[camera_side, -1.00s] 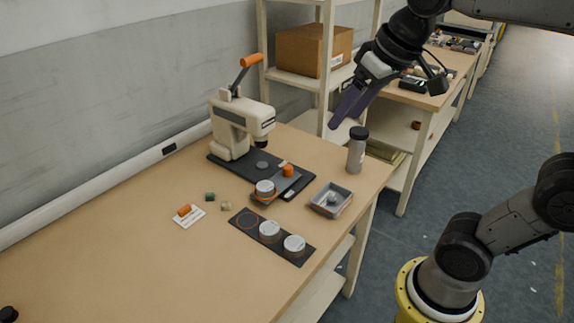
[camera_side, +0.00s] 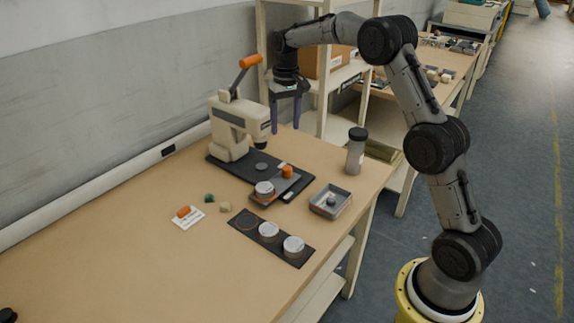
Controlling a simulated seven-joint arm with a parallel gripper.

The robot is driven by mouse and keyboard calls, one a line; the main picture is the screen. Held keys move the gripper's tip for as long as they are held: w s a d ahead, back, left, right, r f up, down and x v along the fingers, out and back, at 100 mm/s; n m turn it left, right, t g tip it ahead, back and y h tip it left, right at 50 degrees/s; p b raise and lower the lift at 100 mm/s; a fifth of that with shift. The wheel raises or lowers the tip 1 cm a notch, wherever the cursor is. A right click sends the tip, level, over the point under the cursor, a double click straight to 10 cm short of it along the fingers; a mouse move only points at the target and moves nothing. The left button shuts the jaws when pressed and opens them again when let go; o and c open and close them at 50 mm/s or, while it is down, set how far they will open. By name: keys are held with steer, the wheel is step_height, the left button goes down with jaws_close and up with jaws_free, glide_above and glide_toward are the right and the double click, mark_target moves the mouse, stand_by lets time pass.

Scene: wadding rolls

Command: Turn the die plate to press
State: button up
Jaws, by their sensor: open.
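The die plate (camera_side: 270,200) is a dark grey plate on the black base (camera_side: 222,166) of a cream bench press (camera_side: 232,122). It carries a round white-topped die (camera_side: 264,188) at its near left end, ringed in orange, and an orange knob (camera_side: 287,172) at its right. The plate juts out toward the front of the base. A grey disc (camera_side: 261,166) lies on the base near the press ram. The press lever with orange handle (camera_side: 250,62) is raised. My gripper (camera_side: 286,128) points down, open and empty, just right of the press head, above and behind the plate.
A grey bottle with black cap (camera_side: 356,152) and a metal tray (camera_side: 330,201) stand right of the plate. A dark strip (camera_side: 296,255) with two white-topped round pieces lies in front. A white card (camera_side: 187,218) with an orange piece and small blocks lie left.

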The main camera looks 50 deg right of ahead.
mark_target(287, 167)
steer(key=f, duration=1.4)
steer(key=shift+s+d+f, duration=0.1)
steer(key=shift+d+f, duration=0.1)
steer(key=shift+f, duration=0.15)
jaws_close()
steer(key=shift+d+r, duration=0.1)
stand_by(0.8)
